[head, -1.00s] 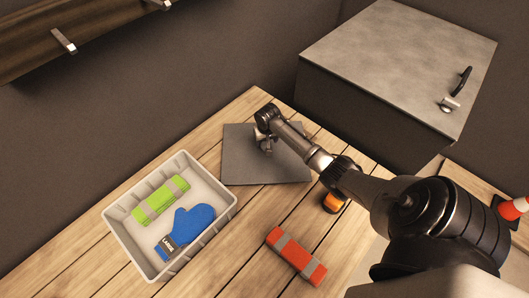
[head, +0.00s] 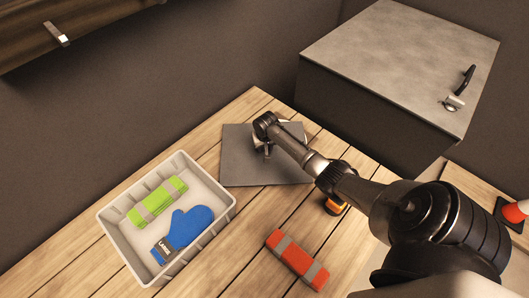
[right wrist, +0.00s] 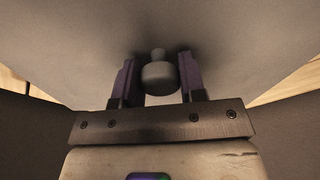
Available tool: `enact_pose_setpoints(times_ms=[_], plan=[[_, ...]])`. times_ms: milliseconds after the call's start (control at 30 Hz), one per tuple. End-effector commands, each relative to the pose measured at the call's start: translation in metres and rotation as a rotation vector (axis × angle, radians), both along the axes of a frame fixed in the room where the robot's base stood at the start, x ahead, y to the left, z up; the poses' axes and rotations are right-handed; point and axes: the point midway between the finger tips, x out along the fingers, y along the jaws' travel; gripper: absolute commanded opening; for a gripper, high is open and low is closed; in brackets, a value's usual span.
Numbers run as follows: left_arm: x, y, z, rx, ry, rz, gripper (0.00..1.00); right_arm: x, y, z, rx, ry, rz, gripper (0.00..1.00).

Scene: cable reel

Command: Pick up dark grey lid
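The dark grey lid (head: 238,160) is a flat square plate lying on the wooden table, behind and right of the tray. My right gripper (head: 267,150) is over its middle, pointing down, partly hidden by my arm. In the right wrist view the lid (right wrist: 240,45) fills most of the picture. Its round grey knob (right wrist: 159,77) stands between the two fingers of my right gripper (right wrist: 158,80). The fingers are apart, with a clear gap on the left of the knob and a narrower one on the right. My left gripper is not in view.
A light grey tray (head: 117,238) holds a green strapped bundle (head: 158,200) and a blue mitt (head: 187,228). A red bundle (head: 297,258) lies on the table (head: 225,270). An orange and black object (head: 335,207) is partly under my right arm. A grey cabinet (head: 400,55) stands behind.

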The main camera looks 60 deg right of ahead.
Motion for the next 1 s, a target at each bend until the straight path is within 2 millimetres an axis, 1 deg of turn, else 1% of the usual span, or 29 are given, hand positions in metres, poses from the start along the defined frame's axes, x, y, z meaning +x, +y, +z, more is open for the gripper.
enact_pose_setpoints(times_ms=[33,300,333,533,667,767,867,967,1000], plan=[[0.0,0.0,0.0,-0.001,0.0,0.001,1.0,0.0,0.0,0.0,0.0,0.0,0.0,0.31],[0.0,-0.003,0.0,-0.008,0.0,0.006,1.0,0.0,0.0,0.0,-0.001,-0.001,0.0,0.05],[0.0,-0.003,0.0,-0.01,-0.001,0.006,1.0,0.0,0.0,0.0,-0.001,-0.001,0.0,0.03],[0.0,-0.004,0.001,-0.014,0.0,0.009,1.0,0.0,0.0,0.001,-0.001,-0.001,0.0,0.03],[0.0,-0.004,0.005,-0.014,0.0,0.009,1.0,0.0,-0.001,0.008,-0.001,-0.001,-0.001,0.03],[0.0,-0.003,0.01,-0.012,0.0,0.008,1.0,0.0,-0.001,0.019,-0.001,-0.001,-0.001,0.03],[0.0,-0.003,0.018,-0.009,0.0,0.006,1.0,0.0,0.0,0.035,-0.001,-0.001,-0.001,0.03],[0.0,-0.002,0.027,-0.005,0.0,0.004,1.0,0.001,-0.001,0.056,-0.001,-0.003,0.0,0.03],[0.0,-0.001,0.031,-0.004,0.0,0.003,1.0,0.001,-0.001,0.065,-0.001,-0.004,0.0,0.03]])
